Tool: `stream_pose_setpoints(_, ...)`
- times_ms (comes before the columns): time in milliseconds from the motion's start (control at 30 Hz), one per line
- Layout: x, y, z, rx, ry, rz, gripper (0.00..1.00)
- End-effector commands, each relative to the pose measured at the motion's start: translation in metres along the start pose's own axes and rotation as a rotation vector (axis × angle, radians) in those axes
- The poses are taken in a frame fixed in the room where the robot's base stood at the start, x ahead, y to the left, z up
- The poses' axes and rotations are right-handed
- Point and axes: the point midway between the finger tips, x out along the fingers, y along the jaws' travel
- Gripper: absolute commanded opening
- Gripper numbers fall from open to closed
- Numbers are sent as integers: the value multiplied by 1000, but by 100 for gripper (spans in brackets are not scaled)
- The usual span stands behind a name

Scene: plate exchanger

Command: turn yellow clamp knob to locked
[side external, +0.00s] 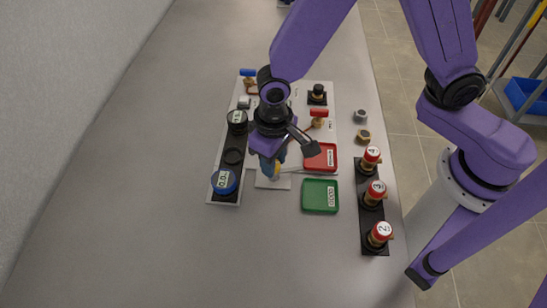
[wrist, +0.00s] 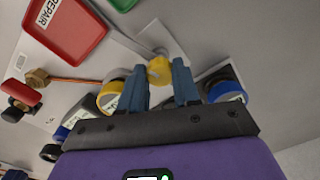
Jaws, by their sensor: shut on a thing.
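The yellow clamp knob (wrist: 159,71) sits between the fingertips of my gripper (wrist: 160,80) in the wrist view. In the side external view only a small yellow part of the knob (side external: 277,172) shows beside the blue fingers of my gripper (side external: 270,168). The gripper points down and is shut on the knob. A light grey plate (side external: 271,183) lies under it, with a thin metal rod (side external: 297,171) running right. The knob's turn angle and any lock mark are hidden or too small to read.
A red tray (side external: 313,162) and a green tray (side external: 314,206) lie to the right. A black rack (side external: 370,221) with several red-capped valves stands farther right. A dark strip with round canisters, one blue-rimmed (side external: 224,181), is at left. The counter at front left is clear.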

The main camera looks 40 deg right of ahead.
Motion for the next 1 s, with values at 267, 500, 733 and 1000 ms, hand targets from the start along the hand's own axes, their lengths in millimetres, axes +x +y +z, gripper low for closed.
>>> stream_pose_setpoints(267, 0, 0, -1, -262, 2, -1, 1)
stream_pose_setpoints(500, -1, 0, -1, -490, 3, -1, 1)
stream_pose_setpoints(733, -1, 0, -1, -709, 4, -1, 1)
stream_pose_setpoints(1000, -1, -1, -1, -957, 6, -1, 1)
